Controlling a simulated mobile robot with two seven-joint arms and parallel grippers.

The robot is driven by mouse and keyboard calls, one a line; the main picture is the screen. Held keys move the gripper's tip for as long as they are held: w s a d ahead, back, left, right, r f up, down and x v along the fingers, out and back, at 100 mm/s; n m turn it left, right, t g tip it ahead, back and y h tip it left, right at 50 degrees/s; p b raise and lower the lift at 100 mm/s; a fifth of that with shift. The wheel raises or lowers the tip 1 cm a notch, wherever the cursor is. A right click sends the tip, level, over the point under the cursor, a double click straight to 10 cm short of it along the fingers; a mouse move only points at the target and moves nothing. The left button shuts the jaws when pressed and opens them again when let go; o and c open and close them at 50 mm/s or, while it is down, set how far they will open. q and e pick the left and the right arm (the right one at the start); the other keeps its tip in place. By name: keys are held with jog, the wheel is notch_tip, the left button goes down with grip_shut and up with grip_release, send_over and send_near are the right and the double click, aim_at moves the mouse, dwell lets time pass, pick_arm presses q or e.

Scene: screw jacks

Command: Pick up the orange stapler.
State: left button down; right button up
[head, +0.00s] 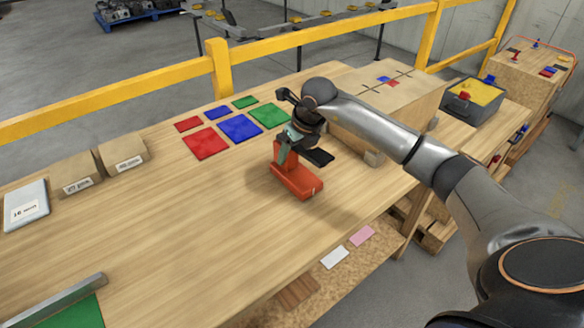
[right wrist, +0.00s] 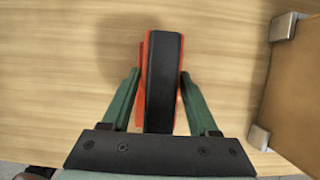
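The orange stapler (head: 298,182) is at the middle of the wooden workbench, below my right gripper (head: 288,150). In the right wrist view the stapler (right wrist: 163,75) has a black top and orange edges, and lies lengthwise between the two green fingers. The fingertips meet its left and right sides with no clear gap, so the right gripper looks shut on it. Whether the stapler's base rests on the bench or is slightly raised is hard to tell. My left gripper is not in view.
Red, blue and green squares (head: 240,127) lie behind the stapler. A large cardboard box (head: 395,115) stands close to its right. Small labelled boxes (head: 122,153) and a white tablet-like panel (head: 27,205) are at the left. The bench left of the stapler is clear.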

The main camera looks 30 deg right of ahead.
grip_shut()
dwell(0.9)
jog(key=shift+w+r, duration=0.15)
jog(key=shift+r, duration=0.05)
